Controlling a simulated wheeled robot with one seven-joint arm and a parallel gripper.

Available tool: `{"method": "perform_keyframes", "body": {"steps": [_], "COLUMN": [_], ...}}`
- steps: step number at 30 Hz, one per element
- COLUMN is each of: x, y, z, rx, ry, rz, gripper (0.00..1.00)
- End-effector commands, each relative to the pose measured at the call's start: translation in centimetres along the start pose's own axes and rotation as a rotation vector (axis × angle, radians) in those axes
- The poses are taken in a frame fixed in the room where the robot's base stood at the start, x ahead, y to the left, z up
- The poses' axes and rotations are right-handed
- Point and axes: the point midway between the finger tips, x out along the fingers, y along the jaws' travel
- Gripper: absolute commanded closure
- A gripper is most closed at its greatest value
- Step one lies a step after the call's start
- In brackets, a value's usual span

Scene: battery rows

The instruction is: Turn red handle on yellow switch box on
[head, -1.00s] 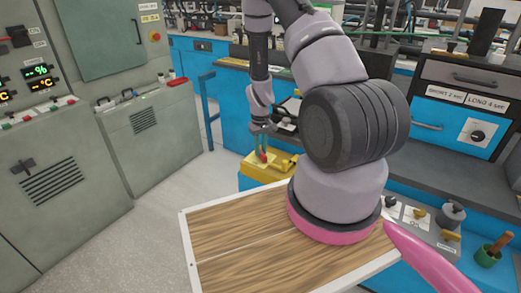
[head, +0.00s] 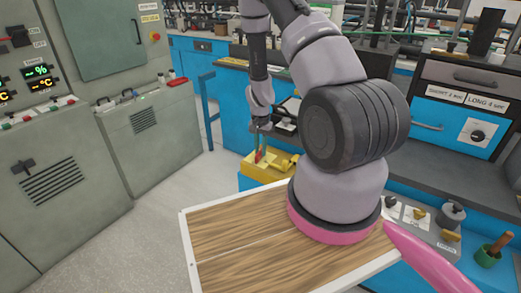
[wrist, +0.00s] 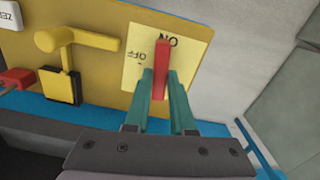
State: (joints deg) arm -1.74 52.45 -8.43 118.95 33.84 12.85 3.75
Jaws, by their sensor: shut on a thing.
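The yellow switch box (head: 262,173) stands low at the front of the blue bench, beyond the wooden board. Its red handle (wrist: 161,68) sits between the green fingers of my gripper (wrist: 162,95), which is shut on it. The handle lies over a pale label (wrist: 133,72) with ON and OFF printed upside down in the wrist view. The handle's tip is at the ON lettering. In the head view the red handle (head: 258,156) shows small below my gripper (head: 261,147), partly covered by the fingers.
A yellow lever (wrist: 85,41) stands on the same box beside the label, with a red part (wrist: 17,78) near the frame edge. The wood-topped board (head: 235,235) lies in front. Grey cabinets (head: 150,130) are at left, with open floor between.

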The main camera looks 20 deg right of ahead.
Motion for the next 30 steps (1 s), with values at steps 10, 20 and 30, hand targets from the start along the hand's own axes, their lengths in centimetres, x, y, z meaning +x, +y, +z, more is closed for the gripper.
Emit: {"method": "perform_keyframes", "body": {"steps": [10,20,30], "x": [-0.06,-0.07,-0.06], "y": [-0.07,-0.07,-0.07], "z": [-0.03,-0.04,-0.04], "rx": [0.15,0.184,0.183], "ry": [0.001,0.001,0.001], "rz": [-0.001,-0.002,-0.001], "gripper": [1.0,1.0,0.47]}}
